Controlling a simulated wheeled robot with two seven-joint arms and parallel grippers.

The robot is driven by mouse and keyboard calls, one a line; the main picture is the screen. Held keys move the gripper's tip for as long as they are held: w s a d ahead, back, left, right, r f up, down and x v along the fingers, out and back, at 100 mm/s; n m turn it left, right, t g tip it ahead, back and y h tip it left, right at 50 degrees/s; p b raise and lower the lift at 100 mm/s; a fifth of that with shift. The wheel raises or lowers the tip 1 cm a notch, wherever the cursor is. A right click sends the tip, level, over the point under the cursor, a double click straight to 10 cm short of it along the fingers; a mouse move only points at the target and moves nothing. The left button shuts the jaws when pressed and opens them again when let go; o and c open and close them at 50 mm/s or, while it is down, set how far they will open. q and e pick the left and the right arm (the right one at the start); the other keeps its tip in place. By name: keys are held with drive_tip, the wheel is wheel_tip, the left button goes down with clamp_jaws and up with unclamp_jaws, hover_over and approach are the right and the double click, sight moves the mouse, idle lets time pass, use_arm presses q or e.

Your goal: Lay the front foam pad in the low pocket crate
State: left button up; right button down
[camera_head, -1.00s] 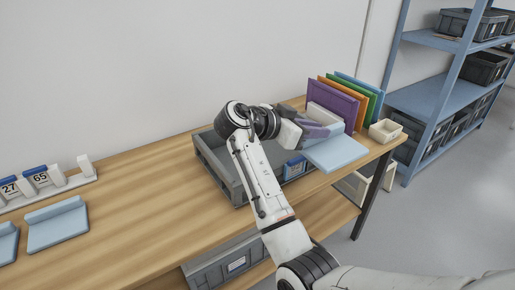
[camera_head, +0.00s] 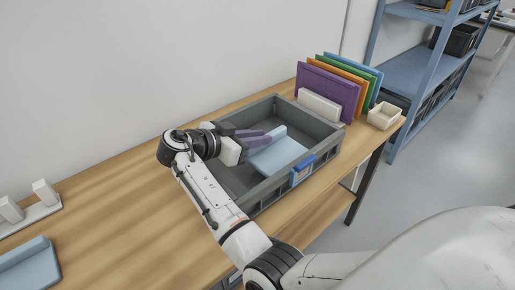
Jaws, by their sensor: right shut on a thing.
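The low pocket crate (camera_head: 326,151) is a grey open box on the wooden table, with a blue-edged label on its front wall. My right gripper (camera_head: 262,139) is inside the outline of the crate, shut on a light blue foam pad (camera_head: 278,158). The pad has a raised strip along its back edge, where the purple-grey fingers hold it. The pad lies flat over the right part of the crate; I cannot tell whether it touches the floor. The wrist hides part of the crate's left side. My left gripper is not in view.
Purple, orange, green and blue panels (camera_head: 325,88) stand in a white holder (camera_head: 319,106) behind the crate. A small cream box (camera_head: 383,116) is near the table's right end. Another light blue pad (camera_head: 28,268) lies at lower left, near a white rack (camera_head: 30,216).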

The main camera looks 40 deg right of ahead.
sight(258, 149)
drive_tip(key=shift+f, duration=1.8)
drive_tip(key=shift+f, duration=0.15)
drive_tip(key=c, duration=1.7)
unclamp_jaws()
drive_tip(key=shift+o, duration=0.2)
